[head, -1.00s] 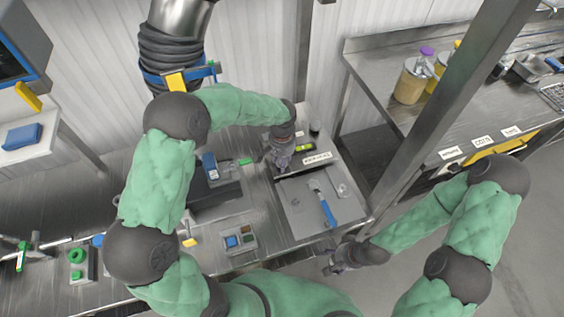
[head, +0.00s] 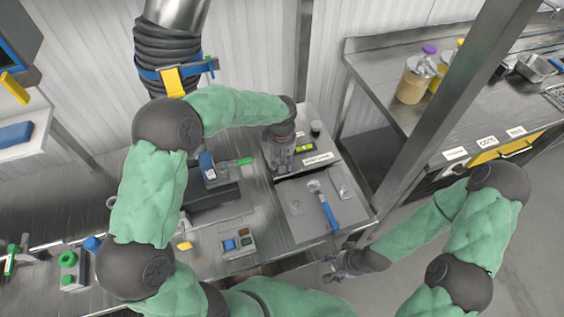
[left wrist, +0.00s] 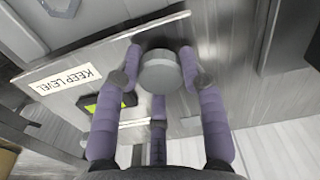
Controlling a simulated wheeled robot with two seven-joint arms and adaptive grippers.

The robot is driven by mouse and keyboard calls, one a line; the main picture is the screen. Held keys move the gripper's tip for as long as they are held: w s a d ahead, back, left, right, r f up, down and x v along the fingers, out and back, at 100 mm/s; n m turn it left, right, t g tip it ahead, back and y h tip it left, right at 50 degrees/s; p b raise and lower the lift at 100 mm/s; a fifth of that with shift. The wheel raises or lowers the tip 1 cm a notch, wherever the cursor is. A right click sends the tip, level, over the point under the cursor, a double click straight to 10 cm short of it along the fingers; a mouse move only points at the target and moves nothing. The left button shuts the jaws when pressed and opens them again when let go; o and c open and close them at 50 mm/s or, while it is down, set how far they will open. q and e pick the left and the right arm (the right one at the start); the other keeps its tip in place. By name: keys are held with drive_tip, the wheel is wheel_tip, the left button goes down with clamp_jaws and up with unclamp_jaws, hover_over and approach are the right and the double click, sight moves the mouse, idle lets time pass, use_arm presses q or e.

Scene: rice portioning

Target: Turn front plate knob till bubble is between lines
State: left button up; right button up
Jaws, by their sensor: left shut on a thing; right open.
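My left gripper (head: 280,165) reaches down over the back of the steel plate unit. In the left wrist view its purple fingers (left wrist: 162,88) are around a round grey knob (left wrist: 160,70), shut on it. A yellow-green bubble level (head: 304,147) sits beside the gripper; it also shows in the left wrist view (left wrist: 108,99), partly behind a finger. The bubble and lines are too small to read. A label reading "KEEP LEVEL" (left wrist: 64,78) is on the plate edge. My right gripper (head: 342,265) is open and empty, off the bench's front right edge.
A blue-handled tool (head: 329,212) lies on the grey plate (head: 299,222) in front. A steel post (head: 440,125) rises at right, before another bench.

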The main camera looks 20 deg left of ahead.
use_arm(q)
drive_tip(key=n+b, duration=0.1)
drive_tip(key=n, duration=0.2)
drive_tip(key=shift+w+a+n, duration=0.1)
drive_tip(key=shift+w+n, duration=0.05)
drive_tip(key=shift+n, duration=0.25)
drive_tip(key=shift+r+n+b, duration=0.15)
drive_tip(key=shift+n+b, duration=0.2)
drive_tip(key=shift+n, duration=1.45)
drive_tip(key=shift+a, duration=0.1)
drive_tip(key=o, duration=1.1)
drive_tip(key=shift+o, duration=0.2)
wheel_tip(320, 180, up, 12)
